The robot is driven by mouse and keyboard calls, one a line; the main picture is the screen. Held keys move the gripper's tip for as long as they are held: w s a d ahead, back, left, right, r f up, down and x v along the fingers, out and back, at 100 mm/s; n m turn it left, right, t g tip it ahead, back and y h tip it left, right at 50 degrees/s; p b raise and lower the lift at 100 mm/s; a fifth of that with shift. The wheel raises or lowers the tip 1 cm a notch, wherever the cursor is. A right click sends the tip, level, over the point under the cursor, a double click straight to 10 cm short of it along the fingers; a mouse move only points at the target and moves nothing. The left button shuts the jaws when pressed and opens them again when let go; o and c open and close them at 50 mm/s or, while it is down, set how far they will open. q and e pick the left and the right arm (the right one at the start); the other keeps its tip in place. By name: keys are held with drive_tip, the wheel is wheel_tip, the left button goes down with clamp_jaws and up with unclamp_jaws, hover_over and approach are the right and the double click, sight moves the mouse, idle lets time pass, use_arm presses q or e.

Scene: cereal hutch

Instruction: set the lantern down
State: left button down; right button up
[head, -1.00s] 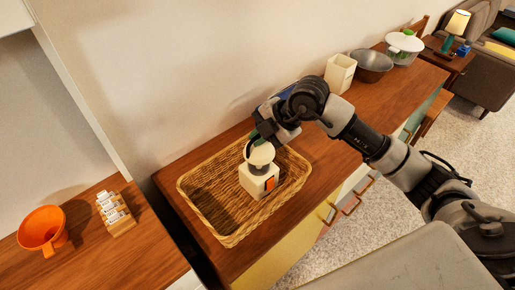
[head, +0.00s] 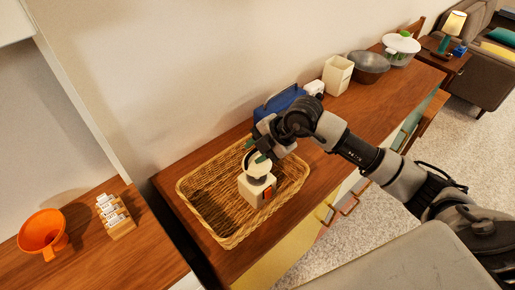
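The lantern (head: 255,191) is a small cream block with a pale rounded top and an orange-red patch on its right face. It is upright inside the woven wicker basket (head: 225,239), towards the right-hand side. I cannot tell whether its base touches the basket floor. My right gripper (head: 259,157) comes down from above, with its dark fingers at the lantern's top, and looks shut on it. The fingers hide part of the top. My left gripper is not in view.
The basket stands on a wooden sideboard (head: 226,262). Behind my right gripper is a blue object (head: 278,103), partly hidden. A cream canister (head: 337,75), a grey bowl (head: 369,68) and a lidded pot (head: 401,49) stand farther right. An orange funnel (head: 43,233) and a small rack (head: 115,217) are left.

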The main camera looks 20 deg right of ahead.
drive_tip(key=shift+d+r, duration=0.1)
drive_tip(key=b+v, duration=0.2)
drive_tip(key=v, duration=0.9)
drive_tip(key=shift+s+d+r, duration=0.15)
drive_tip(key=shift+r, duration=0.2)
